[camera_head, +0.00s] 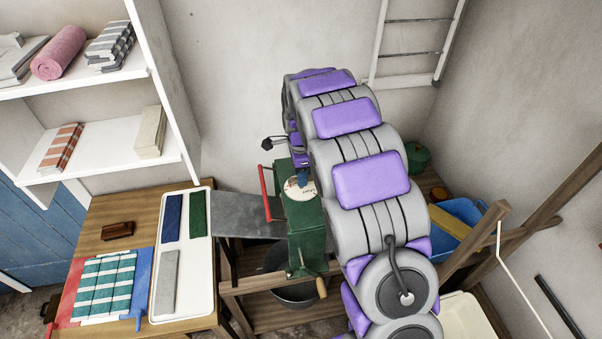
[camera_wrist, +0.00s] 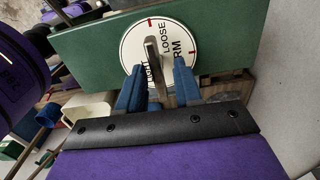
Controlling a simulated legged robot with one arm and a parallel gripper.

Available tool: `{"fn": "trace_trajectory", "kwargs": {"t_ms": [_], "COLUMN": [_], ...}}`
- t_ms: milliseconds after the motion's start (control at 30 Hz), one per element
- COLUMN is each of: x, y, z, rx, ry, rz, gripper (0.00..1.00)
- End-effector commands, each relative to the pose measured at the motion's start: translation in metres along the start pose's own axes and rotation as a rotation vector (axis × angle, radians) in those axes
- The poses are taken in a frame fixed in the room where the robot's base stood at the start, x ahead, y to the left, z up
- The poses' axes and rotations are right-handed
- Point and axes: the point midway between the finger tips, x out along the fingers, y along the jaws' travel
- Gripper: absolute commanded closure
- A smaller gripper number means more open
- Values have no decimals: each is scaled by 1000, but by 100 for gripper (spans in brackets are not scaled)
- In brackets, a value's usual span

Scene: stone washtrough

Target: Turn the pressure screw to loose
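The pressure screw (camera_wrist: 152,62) is a flat metal handle standing out from a round white dial (camera_wrist: 134,46) on the green wringer body (camera_wrist: 90,46). The dial reads LOOSE, with parts of two other words, one ending in RM, and has red marks. My gripper (camera_wrist: 159,64) is open, its two blue fingers on either side of the handle, with a gap visible at the right finger. Contact at the left finger is unclear. In the head view, the green wringer (camera_head: 309,235) carries the white dial (camera_head: 300,192), and my arm hides part of it.
A red-handled lever (camera_head: 265,190) and a grey metal board (camera_head: 240,214) are left of the wringer. A wooden table (camera_head: 110,210) holds a white tray (camera_head: 157,300) and striped cloth (camera_head: 106,287). A dark tub (camera_head: 290,293) sits below. A blue bin (camera_head: 462,212) stands right.

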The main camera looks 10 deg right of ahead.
Motion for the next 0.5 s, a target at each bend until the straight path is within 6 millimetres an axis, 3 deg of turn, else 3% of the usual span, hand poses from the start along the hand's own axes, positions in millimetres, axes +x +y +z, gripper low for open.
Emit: {"fn": "trace_trajectory", "kwargs": {"t_ms": [300, 500], "x": [-2, -25], "y": [1, 0], "z": [0, 0], "rx": [-1, -1], "ry": [1, 1], "rz": [2, 0], "gripper": [62, 62]}}
